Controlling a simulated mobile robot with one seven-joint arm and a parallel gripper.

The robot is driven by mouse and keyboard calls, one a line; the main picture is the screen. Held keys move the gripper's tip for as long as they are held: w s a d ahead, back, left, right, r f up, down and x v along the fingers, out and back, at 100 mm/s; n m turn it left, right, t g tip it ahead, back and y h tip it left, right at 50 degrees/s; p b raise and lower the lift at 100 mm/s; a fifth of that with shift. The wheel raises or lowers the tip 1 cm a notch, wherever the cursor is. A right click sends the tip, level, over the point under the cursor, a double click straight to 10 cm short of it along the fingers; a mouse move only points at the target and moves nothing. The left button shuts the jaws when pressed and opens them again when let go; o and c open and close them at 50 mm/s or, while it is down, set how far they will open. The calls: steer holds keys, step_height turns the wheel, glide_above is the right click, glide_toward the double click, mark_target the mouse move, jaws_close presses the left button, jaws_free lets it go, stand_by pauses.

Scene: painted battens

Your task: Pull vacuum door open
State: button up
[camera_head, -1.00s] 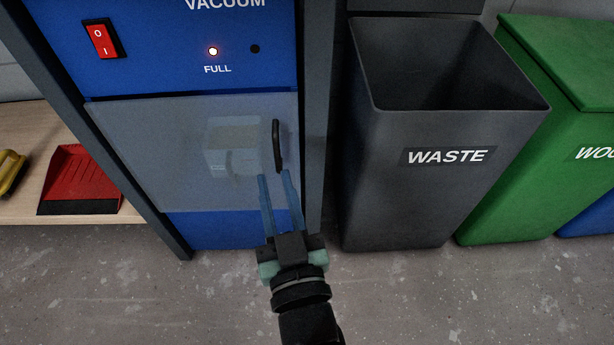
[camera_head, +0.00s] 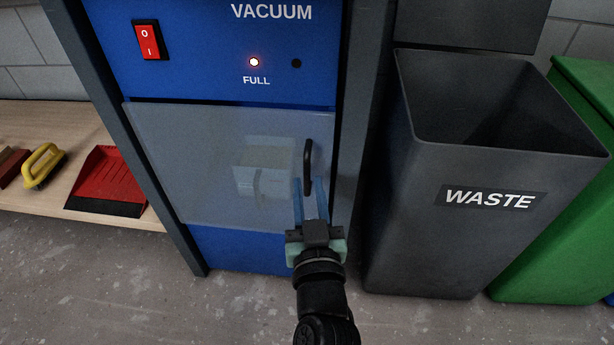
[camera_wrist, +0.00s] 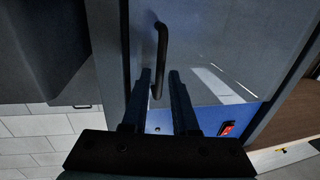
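The vacuum door (camera_head: 210,170) is a translucent grey panel on the blue vacuum cabinet (camera_head: 240,250), and it looks closed. Its black upright bar handle (camera_head: 308,158) is near the door's right edge. The handle also shows in the wrist view (camera_wrist: 161,45). My gripper (camera_head: 310,184) is at the handle's lower end, with its blue fingers apart. In the wrist view my gripper (camera_wrist: 159,74) is open, with the handle's lower end showing between the two fingers. I cannot tell whether either finger touches it. A pale boxy shape (camera_head: 262,168) shows dimly through the door.
A grey waste bin (camera_head: 450,240) stands close on the right, with a green bin (camera_head: 550,250) beyond it. A wooden shelf (camera_head: 30,205) at left holds a red dustpan (camera_head: 105,180) and a yellow-handled brush (camera_head: 42,165). The red switch (camera_head: 147,40) and lit FULL lamp (camera_head: 254,62) are above the door.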

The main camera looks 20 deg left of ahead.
mark_target(307, 179)
steer(key=shift+b+x, duration=0.35)
steer(key=shift+x, duration=1.35)
steer(key=shift+c, duration=0.2)
jaws_close()
